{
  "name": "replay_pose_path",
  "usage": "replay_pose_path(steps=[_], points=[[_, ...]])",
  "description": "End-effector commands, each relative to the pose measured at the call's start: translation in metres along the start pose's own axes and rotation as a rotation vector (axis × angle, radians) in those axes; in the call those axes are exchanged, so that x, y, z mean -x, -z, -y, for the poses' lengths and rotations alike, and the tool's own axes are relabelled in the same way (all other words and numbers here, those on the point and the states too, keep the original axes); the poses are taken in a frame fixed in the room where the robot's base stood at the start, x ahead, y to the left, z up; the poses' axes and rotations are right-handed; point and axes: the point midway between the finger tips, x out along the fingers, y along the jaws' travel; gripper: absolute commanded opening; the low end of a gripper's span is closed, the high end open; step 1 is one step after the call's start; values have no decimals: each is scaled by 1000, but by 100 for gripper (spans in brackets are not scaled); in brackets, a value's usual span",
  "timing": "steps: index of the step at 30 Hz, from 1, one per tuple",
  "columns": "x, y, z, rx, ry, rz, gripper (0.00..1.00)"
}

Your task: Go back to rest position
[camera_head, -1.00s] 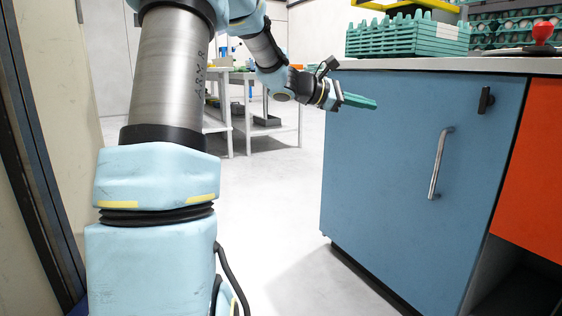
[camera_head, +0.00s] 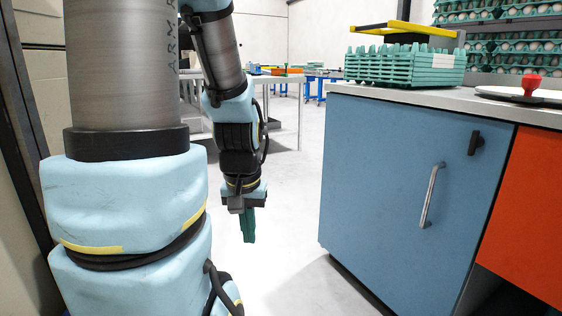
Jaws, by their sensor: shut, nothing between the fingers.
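My gripper (camera_head: 248,236) hangs at the end of my arm in the middle of the head view, pointing down. Its green fingers are together and hold nothing. It is in the open space left of the blue cabinet (camera_head: 395,185), apart from it and below the level of the countertop. My arm's forearm comes down from the top of the view to the wrist.
A stack of green egg trays (camera_head: 405,68) stands on the countertop (camera_head: 400,92). Egg racks (camera_head: 500,45) stand behind. Tables stand at the back.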

Motion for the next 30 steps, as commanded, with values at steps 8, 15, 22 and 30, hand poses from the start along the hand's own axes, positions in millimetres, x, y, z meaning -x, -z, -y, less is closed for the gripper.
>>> replay_pose_path(steps=[8, 15, 22, 30], points=[[84, 12, 0, 2, -1, 1, 0], [158, 23, -1, 3, -1, 1, 0], [229, 33, -1, 3, -1, 1, 0], [308, 44, -1, 3, -1, 1, 0]])
